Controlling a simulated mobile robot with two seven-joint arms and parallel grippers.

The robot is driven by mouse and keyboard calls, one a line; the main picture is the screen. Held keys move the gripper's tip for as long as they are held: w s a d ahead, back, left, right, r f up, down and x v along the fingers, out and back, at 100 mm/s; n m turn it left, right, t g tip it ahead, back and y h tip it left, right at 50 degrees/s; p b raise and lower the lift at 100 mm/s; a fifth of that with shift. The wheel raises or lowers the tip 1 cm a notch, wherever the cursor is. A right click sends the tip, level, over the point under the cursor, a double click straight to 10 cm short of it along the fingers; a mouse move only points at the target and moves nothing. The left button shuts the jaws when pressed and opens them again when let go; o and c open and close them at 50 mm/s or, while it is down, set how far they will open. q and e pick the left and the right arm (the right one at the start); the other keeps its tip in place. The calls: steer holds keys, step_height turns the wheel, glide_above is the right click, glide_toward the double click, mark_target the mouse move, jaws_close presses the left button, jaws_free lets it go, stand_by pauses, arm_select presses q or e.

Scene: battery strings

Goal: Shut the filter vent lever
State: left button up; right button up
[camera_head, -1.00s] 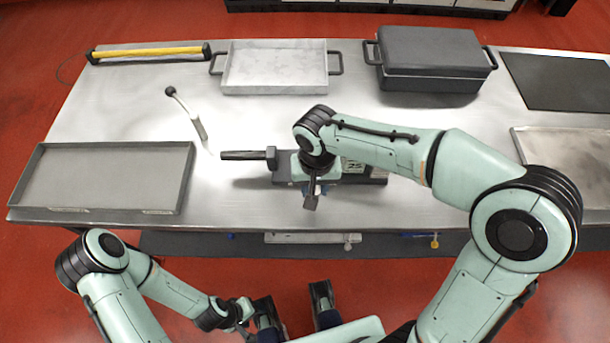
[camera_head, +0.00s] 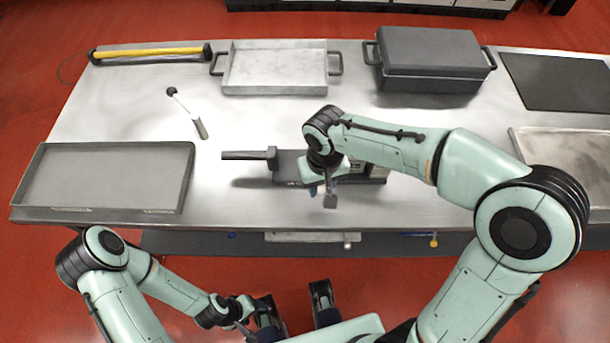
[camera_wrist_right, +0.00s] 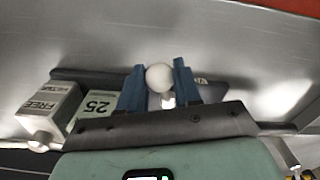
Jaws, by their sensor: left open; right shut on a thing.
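A dark device (camera_head: 287,166) lies on the steel table, with a bar-like grip sticking out to its left. A round white knob (camera_wrist_right: 158,77) sits between the two blue fingers of my right gripper (camera_wrist_right: 160,86), which is shut on it. The knob seems to be the end of the lever; its stem is mostly hidden. In the head view, my right gripper (camera_head: 318,188) is over the device and its arm covers part of it. My left gripper (camera_head: 241,318) is open, low in front of the table, away from the device.
A white block (camera_wrist_right: 48,108) with printed letters and a "25" label (camera_wrist_right: 96,103) sit beside the fingers. A grey tray (camera_head: 105,148), a black-knobbed tool (camera_head: 186,110), a pale tray (camera_head: 232,72) and a dark lidded box (camera_head: 432,52) stand around the device.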

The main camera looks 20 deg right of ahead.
steer(key=shift+d, duration=0.1)
steer(key=shift+w+d+n+p, duration=0.1)
steer(key=shift+d+n+p, duration=0.5)
steer(key=shift+n, duration=0.7)
steer(key=shift+d, duration=0.1)
steer(key=shift+w+d+n+p, duration=0.1)
steer(key=shift+d+n+p, duration=0.25)
steer(key=shift+n, duration=0.25)
steer(key=o, duration=1)
steer(key=shift+r, duration=0.15)
